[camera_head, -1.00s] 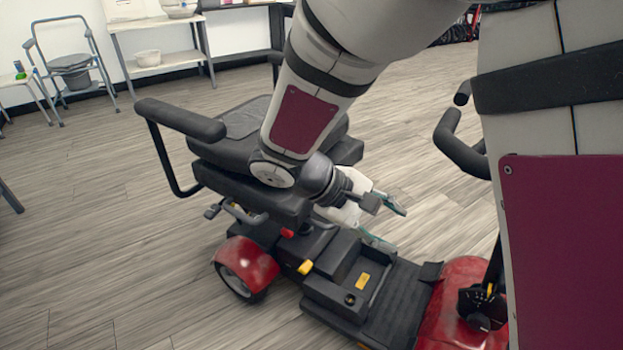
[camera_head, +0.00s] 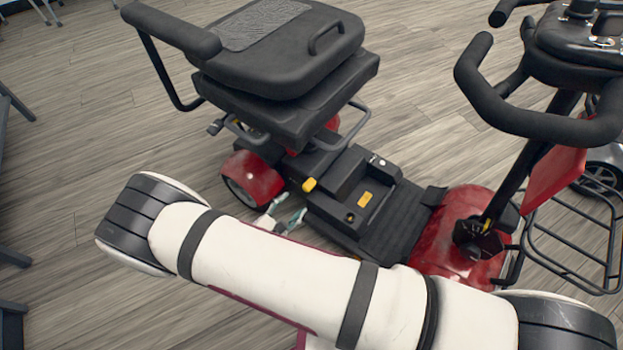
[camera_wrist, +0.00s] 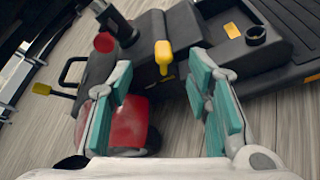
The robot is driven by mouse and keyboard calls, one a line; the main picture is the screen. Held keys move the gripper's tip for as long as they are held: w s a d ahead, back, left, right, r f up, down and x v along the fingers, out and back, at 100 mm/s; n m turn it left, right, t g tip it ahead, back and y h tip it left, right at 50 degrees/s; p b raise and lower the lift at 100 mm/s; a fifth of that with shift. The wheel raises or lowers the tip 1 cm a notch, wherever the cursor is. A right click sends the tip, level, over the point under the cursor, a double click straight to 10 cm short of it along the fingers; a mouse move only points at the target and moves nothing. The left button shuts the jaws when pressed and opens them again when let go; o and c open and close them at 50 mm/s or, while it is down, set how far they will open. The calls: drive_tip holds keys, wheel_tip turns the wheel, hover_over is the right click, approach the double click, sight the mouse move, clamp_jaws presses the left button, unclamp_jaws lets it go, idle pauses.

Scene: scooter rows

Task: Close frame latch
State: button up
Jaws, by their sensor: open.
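A yellow lever (camera_head: 309,184), the likely frame latch, sticks out from the side of the scooter's black frame, between the red rear fender and the battery area. It also shows in the wrist view (camera_wrist: 163,57), upright in the picture, beyond and between my fingertips. I cannot tell whether it is latched. My gripper (camera_head: 288,213) is below the lever in the head view, partly hidden behind my own arm. In the wrist view its teal finger pads (camera_wrist: 162,85) are apart with nothing between them. No contact with the lever is visible.
The scooter's black seat (camera_head: 275,55) overhangs the frame. The red rear fender (camera_head: 252,178) is close left of my gripper. The tiller handlebar (camera_head: 535,115) and front basket (camera_head: 575,225) stand at the right.

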sight(308, 187)
drive_tip(key=shift+n+y, duration=0.5)
drive_tip(key=b+x, duration=0.1)
drive_tip(key=x, duration=0.3)
drive_tip(key=f+b+x, duration=0.1)
drive_tip(key=b+x, duration=0.1)
drive_tip(key=x, duration=0.3)
drive_tip(key=b+x, duration=0.1)
drive_tip(key=x, duration=0.4)
drive_tip(key=shift+s+f, duration=0.25)
drive_tip(key=shift+f, duration=0.1)
clamp_jaws()
